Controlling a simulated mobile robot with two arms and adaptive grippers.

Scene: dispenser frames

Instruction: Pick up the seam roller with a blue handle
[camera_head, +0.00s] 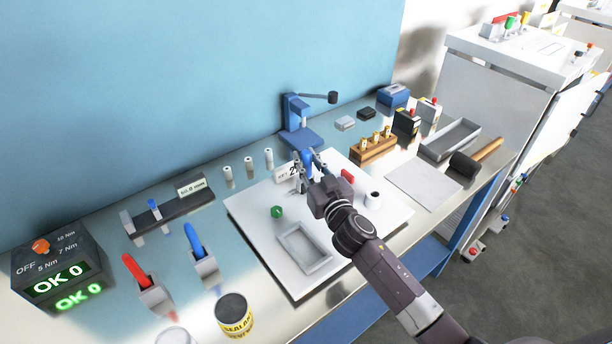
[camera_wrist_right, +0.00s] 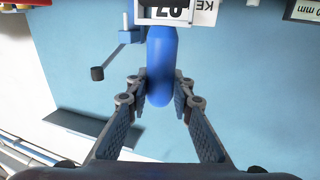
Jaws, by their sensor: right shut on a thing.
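My right gripper (camera_head: 306,174) is above the white board at the back of the bench. Its fingers are shut on the blue handle (camera_head: 308,158), which I take to be the seam roller's. In the right wrist view the rounded blue handle (camera_wrist_right: 161,65) stands between the fingertips (camera_wrist_right: 158,88). The roller end is not clear in either view. My left gripper is not in view.
The white board (camera_head: 250,225) bears a grey tray (camera_head: 304,250), a green part (camera_head: 277,212), a red part (camera_head: 347,176) and a white cylinder (camera_head: 373,200). A blue press (camera_head: 300,130) and a wooden block (camera_head: 374,150) stand behind. A mallet (camera_head: 470,162) lies right.

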